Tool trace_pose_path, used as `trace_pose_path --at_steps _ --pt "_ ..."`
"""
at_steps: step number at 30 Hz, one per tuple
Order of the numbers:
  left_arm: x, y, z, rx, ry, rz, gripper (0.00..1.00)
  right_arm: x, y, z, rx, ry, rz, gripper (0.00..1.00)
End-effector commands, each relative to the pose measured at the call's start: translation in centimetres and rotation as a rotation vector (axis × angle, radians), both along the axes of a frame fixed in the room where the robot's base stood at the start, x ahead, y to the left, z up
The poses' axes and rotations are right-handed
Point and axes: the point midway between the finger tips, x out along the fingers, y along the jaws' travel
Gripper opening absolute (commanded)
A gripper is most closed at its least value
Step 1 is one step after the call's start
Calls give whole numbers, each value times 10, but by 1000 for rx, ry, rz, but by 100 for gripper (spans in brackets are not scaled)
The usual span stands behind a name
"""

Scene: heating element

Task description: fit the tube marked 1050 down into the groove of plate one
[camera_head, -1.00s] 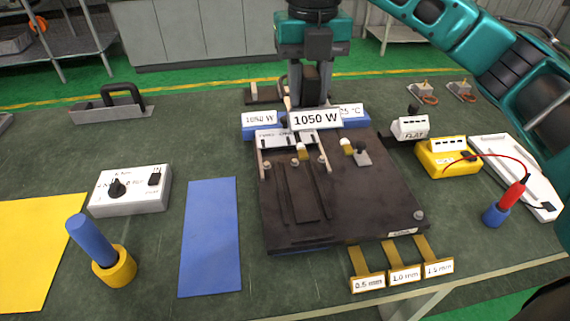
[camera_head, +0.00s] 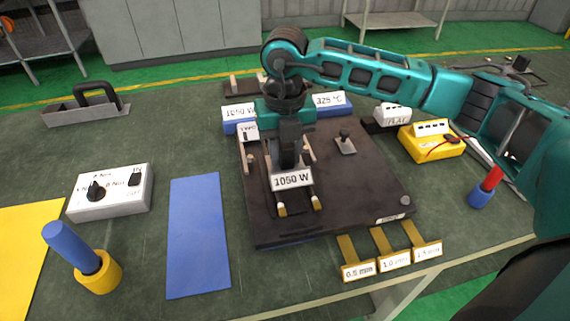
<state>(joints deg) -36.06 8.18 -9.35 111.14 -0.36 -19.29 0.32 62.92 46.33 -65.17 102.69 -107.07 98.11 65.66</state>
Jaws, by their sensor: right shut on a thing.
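The dark plate (camera_head: 365,195), which I take to be plate one, lies in the middle of the bench. The tube's white tag, reading 1050 W (camera_head: 291,180), hangs just below my right gripper (camera_head: 287,165). The gripper is shut on the tube and points down over the left part of the plate. The tube's two yellow ends (camera_head: 316,203) point toward the front edge. The gripper, tag and tube cover most of the groove. I cannot tell whether the tube touches the plate or hovers just above it. My left gripper is out of view.
Blue blocks with labels, one reading 325 °C (camera_head: 328,103), stand behind the plate. A small lever (camera_head: 345,143) stands on its right part. Labelled thickness strips (camera_head: 394,260) lie at its front right. A blue mat (camera_head: 197,235) and white switch box (camera_head: 110,192) are left.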

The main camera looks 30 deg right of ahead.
Motion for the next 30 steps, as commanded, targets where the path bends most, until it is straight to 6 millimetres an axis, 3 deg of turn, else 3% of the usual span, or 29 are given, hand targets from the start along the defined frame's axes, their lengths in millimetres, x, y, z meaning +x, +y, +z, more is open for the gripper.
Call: trace_pose_path --at_steps 8,19,20,27,30 --pt "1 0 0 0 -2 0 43 -1 0 -38 0 2 0 0" --pt "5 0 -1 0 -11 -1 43 0 0 -44 0 0 1 0" --pt "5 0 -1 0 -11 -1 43 0 0 -44 -1 1 1 33" --pt "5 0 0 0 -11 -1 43 -1 0 -43 -1 1 1 56" --pt "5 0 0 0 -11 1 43 -1 0 -43 -1 1 1 58"
